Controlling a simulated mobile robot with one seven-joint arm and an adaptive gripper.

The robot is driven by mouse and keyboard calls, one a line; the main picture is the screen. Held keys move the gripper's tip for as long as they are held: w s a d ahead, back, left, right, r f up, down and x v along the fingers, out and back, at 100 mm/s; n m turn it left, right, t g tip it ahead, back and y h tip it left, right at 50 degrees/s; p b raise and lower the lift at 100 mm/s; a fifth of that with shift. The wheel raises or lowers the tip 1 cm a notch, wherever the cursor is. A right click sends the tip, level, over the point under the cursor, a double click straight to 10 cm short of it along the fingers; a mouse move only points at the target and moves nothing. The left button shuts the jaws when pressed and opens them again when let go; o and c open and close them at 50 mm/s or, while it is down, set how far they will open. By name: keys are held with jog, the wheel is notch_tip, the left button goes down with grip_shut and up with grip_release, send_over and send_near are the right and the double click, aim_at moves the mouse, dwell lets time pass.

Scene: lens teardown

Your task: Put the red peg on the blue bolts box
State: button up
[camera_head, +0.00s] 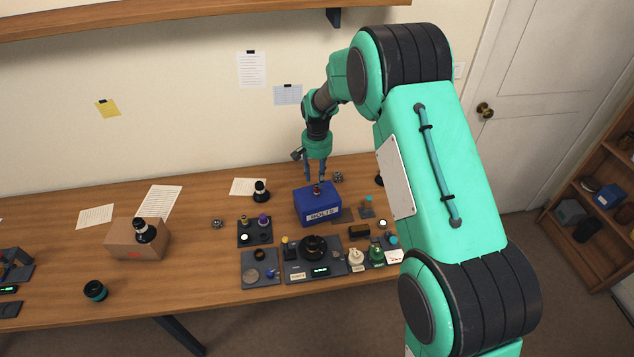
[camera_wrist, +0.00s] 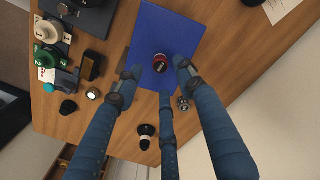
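The blue bolts box (camera_head: 317,207) stands on the table with a white BOLTS label on its front. The red peg (camera_wrist: 160,60), with a dark top, stands on the lid of the blue box (camera_wrist: 152,28) in the wrist view. It shows small near the middle of the lid in the head view (camera_head: 318,190). My gripper (camera_head: 315,178) is just above the box. In the wrist view its three fingers (camera_wrist: 159,78) are spread apart around the peg, with visible gaps, and none appears to touch it. The gripper is open and empty.
Left of the box is a dark tray (camera_head: 242,241) with small pegs. In front are a dark station (camera_head: 300,273) with a ring and several knobs. A cardboard box (camera_head: 122,246) with a lens stands farther left. The table between that and the trays is mostly clear.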

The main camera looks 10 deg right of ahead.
aim_at(317, 186)
notch_tip(317, 186, up, 8)
dwell(0.4)
dwell(0.6)
jog(key=s+d+r+n+t, duration=0.1)
jog(key=s+d+r, duration=0.1)
jog(key=s+r, duration=0.9)
jog(key=s+d+r+n+t, duration=0.1)
jog(key=s+d+r+t, duration=0.1)
jog(key=s+r, duration=0.95)
jog(key=s+d+r+t, duration=0.1)
jog(key=s+r, duration=0.1)
jog(key=s, duration=1)
jog(key=s+d+r+n+t, duration=0.1)
jog(key=s, duration=1.2)
jog(key=shift+s+r+n+t+p, duration=0.15)
jog(key=shift+r+n+t+p, duration=0.15)
jog(key=shift+r, duration=0.1)
